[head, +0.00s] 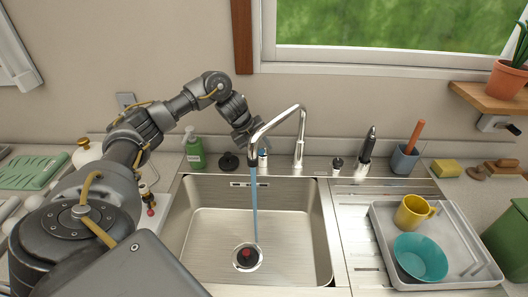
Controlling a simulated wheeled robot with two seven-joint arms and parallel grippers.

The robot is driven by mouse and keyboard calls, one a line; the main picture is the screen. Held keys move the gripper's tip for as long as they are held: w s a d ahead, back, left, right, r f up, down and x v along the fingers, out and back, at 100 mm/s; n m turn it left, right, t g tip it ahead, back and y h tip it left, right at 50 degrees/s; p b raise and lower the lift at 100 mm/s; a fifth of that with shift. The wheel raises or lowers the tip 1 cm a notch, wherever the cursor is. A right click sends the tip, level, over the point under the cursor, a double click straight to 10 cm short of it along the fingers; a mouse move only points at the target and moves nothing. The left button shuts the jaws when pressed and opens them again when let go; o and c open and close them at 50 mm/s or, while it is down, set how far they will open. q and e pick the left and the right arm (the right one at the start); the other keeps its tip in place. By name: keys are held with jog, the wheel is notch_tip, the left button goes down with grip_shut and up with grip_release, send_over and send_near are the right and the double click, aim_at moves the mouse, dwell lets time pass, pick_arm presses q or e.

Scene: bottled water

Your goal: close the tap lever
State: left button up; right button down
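The chrome tap (300,130) stands behind the sink, and its curved spout reaches forward and left. A stream of blue water (255,205) runs from the spout down to the drain. I cannot make out the tap lever clearly. My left gripper (248,138) is behind the sink, left of the tap's upright, and overlaps the spout's end in the picture. Whether it touches the tap and how far its fingers are apart cannot be told. My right gripper is out of view.
At right, a tray (385,235) holds a yellow mug (412,211) and a teal bowl (420,257).

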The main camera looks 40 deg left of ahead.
pick_arm(q)
jog(key=shift+d+f, duration=0.1)
jog(key=shift+f, duration=0.3)
jog(key=shift+s+d+f, duration=0.1)
jog(key=shift+f, duration=0.3)
jog(key=shift+w+d+f, duration=0.1)
jog(key=shift+w+f, duration=0.2)
jog(key=shift+s+r, duration=0.1)
jog(key=shift+c, duration=1.3)
grip_shut()
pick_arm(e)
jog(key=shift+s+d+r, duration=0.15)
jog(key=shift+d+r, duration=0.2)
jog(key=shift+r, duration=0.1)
